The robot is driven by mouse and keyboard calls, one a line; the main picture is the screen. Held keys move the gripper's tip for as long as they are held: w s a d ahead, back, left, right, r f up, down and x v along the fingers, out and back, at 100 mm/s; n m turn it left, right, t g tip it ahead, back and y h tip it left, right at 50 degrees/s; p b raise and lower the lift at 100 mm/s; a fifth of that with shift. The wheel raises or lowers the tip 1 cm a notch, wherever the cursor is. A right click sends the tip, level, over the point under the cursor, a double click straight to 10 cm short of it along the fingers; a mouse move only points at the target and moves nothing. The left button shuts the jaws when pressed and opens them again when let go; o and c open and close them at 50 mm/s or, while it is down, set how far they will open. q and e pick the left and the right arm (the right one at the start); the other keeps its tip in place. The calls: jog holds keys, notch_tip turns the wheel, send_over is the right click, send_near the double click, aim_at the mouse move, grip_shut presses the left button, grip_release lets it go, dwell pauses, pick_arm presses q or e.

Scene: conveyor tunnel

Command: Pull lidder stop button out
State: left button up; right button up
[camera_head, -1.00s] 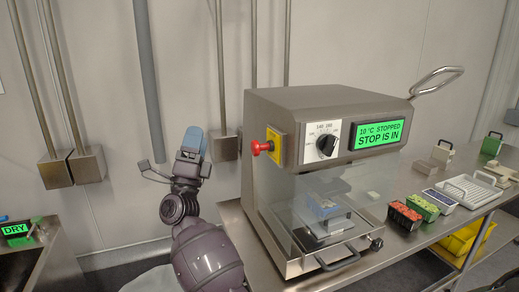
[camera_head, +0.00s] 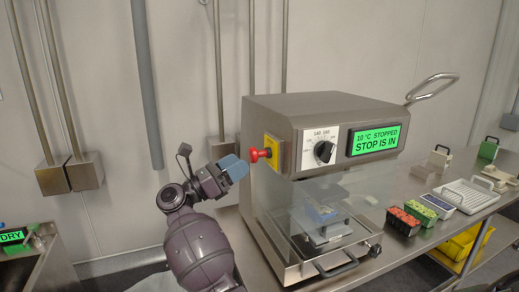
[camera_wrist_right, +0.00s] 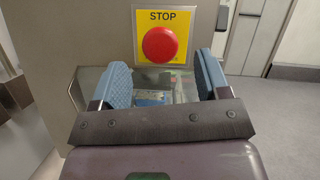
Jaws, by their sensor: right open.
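The red stop button (camera_head: 258,154) sticks out from a yellow plate (camera_head: 273,150) on the left side of the grey lidder machine (camera_head: 320,110). The lidder's green display reads "10 °C STOPPED, STOP IS IN". My right gripper (camera_head: 236,168), with blue fingertips, is just left of the button and slightly below it, pointing at it. In the right wrist view the red button (camera_wrist_right: 160,44) is centred ahead, under the word STOP, beyond the gap between the open fingers (camera_wrist_right: 163,82). The fingers appear clear of it. My left gripper is out of view.
A dial (camera_head: 324,150) sits right of the button on the lidder's front. Below are a clear guard and a front handle (camera_head: 337,268). Red (camera_head: 403,221) and green containers stand on the steel table at right.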

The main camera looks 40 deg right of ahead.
aim_at(250, 157)
jog(key=p+x, duration=0.1)
jog(key=x, duration=0.4)
jog(key=shift+s+d+r, duration=0.1)
jog(key=shift+d+r, duration=0.1)
jog(key=shift+d, duration=0.05)
jog(key=shift+d+r, duration=0.15)
jog(key=shift+d, duration=0.4)
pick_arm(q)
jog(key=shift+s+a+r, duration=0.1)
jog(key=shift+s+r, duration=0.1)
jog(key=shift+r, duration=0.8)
pick_arm(e)
jog(key=shift+d, duration=0.15)
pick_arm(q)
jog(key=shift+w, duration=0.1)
